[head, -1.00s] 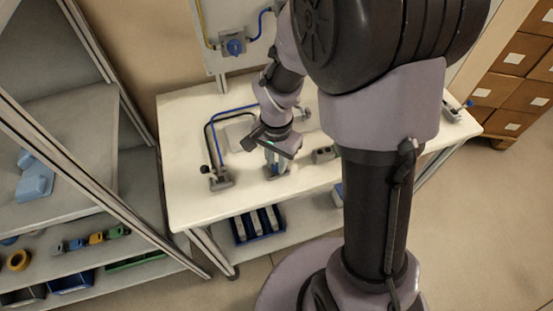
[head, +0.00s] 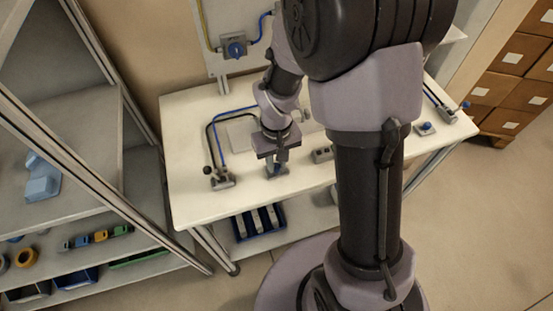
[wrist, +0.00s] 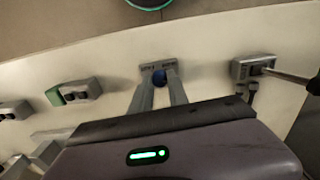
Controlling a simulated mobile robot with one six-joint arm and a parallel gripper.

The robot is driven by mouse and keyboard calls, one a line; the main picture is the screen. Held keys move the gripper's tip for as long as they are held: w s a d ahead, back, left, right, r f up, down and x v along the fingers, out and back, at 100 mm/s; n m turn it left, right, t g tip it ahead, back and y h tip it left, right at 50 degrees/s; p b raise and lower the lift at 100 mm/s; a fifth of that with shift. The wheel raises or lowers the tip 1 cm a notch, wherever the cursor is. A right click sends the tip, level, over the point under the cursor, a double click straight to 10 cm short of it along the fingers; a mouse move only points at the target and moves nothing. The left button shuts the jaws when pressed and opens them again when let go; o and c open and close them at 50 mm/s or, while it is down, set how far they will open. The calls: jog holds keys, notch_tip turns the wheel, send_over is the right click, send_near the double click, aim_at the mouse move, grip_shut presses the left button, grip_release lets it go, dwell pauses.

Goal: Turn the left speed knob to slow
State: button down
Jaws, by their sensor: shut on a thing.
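The left speed knob (wrist: 158,76) is a blue knob on a small grey box (head: 277,174) near the front edge of the white workbench. My gripper (head: 278,166) points down over this box in the head view. In the wrist view its two fingers (wrist: 159,84) reach to the blue knob and are shut on it, one on each side. The fingers cover much of the knob, and I cannot read its setting. The box carries small printed labels along its edge, too blurred to read.
A lever box (head: 222,179) stands left of the knob, and a grey box with two dark buttons (head: 322,154) stands right. Another blue knob (head: 425,128) sits farther right. A panel with a blue knob (head: 236,48) rises behind.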

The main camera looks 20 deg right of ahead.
aim_at(276, 166)
jog(key=shift+n+p, duration=0.4)
jog(key=shift+n, duration=1.5)
jog(key=c, duration=1.3)
grip_release()
jog(key=shift+r, duration=0.1)
notch_tip(276, 166, up, 17)
jog(key=p, duration=0.6)
jog(key=shift+r, duration=0.15)
